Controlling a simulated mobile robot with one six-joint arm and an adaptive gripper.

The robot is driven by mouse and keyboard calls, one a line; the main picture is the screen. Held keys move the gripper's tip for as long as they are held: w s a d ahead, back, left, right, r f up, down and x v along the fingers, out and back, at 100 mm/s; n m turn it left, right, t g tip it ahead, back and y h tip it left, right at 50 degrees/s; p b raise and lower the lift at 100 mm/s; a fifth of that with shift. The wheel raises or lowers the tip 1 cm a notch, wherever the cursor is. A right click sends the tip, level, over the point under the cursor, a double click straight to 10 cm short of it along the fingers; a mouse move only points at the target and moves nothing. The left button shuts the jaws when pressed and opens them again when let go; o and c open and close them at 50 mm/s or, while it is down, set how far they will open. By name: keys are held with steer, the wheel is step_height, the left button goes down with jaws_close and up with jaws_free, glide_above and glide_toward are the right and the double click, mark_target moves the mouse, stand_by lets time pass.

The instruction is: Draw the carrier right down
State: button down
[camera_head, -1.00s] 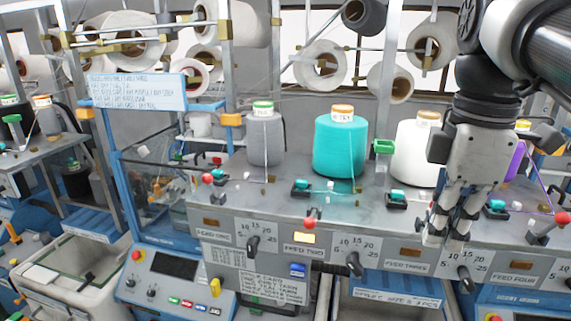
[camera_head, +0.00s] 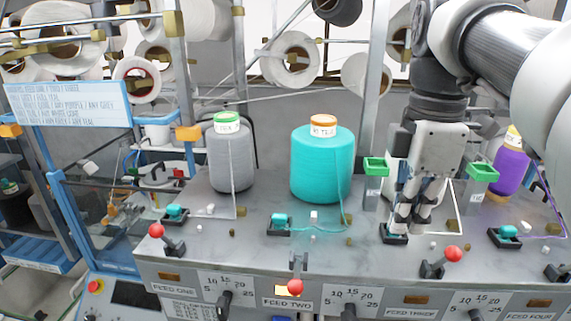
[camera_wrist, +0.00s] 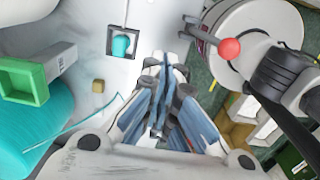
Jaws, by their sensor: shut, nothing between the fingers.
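No part in view is plainly marked as the carrier. Green-topped grey blocks (camera_head: 376,166) stand on the bench; another (camera_head: 481,172) is right of my gripper. Small teal knobs in black mounts, such as one (camera_head: 279,221) in front of the teal cone, sit along the top. Red-ball levers (camera_head: 453,254) stand along the front edge. My gripper (camera_head: 408,236) is shut and empty, pointing down at the feed three mount and hiding much of it. In the wrist view its fingers (camera_wrist: 167,70) are beside a teal knob (camera_wrist: 121,45), apparently apart from it.
The teal yarn cone (camera_head: 322,165), a grey cone (camera_head: 230,155) and a purple cone (camera_head: 512,165) stand behind. Thin yarns run across the grey bench top (camera_head: 310,255). A blue-framed guard (camera_head: 100,205) is at left. Small loose cubes dot the bench.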

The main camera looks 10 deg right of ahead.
mark_target(395, 256)
steer(key=f, duration=0.4)
steer(key=shift+w+f, duration=0.25)
steer(key=shift+w, duration=0.1)
steer(key=shift+s+f, duration=0.2)
steer(key=shift+f, duration=0.3)
steer(key=shift+w, duration=0.15)
step_height(395, 256, down, 41)
steer(key=b, duration=2.5)
steer(key=shift+s, duration=0.2)
steer(key=shift+a, duration=0.1)
